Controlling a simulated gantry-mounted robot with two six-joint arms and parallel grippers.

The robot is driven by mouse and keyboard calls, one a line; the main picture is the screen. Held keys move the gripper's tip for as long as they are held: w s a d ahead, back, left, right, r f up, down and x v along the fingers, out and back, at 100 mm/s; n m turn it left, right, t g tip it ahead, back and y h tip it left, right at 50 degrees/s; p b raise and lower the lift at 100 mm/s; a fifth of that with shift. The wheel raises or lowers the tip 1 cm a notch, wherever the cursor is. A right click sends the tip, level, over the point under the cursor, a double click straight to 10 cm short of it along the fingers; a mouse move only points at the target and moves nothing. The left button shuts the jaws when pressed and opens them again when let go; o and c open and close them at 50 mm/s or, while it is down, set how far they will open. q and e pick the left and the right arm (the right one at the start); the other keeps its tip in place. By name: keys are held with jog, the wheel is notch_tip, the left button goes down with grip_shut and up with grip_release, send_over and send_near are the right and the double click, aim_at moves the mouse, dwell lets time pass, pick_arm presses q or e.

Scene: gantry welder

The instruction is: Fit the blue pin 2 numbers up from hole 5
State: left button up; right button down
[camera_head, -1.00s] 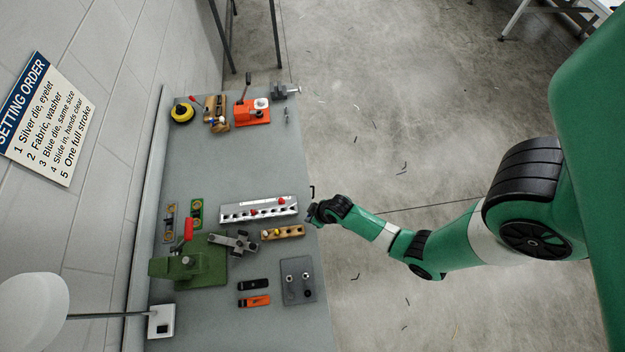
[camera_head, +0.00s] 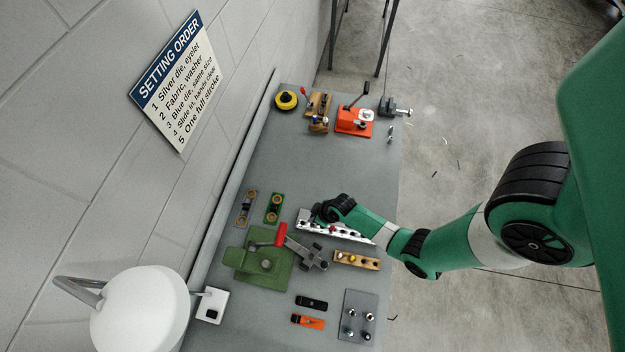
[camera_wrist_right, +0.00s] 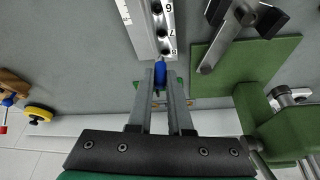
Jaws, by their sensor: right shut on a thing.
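The silver numbered plate (camera_head: 352,233) lies on the bench with a row of holes; it also shows in the right wrist view (camera_wrist_right: 143,22), where 6, 7 and 8 can be read. My right gripper (camera_head: 317,212) is over the plate's left end in the head view. In the wrist view my right gripper (camera_wrist_right: 160,82) is shut on the blue pin (camera_wrist_right: 160,72). The pin's far end appears close to the plate's end by number 8; its height above the plate cannot be told. My left gripper is not in view.
A wooden block (camera_head: 345,258) with a yellow piece stands just below the plate. The green press (camera_head: 255,262) with its red handle is at the left. A grey plate with posts (camera_head: 358,310) lies lower right. The bench above the numbered plate is clear.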

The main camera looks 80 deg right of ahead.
jog(key=shift+f+b, duration=2.4)
jog(key=shift+f, duration=0.25)
jog(key=shift+f+b, duration=1.05)
jog(key=shift+f, duration=0.1)
jog(key=c, duration=0.8)
grip_release()
jog(key=shift+r, duration=0.1)
jog(key=shift+o, duration=0.2)
jog(key=p+v, duration=0.8)
jog(key=v, duration=0.3)
jog(key=shift+s+r, duration=0.2)
jog(key=shift+r, duration=0.1)
jog(key=shift+a, duration=0.15)
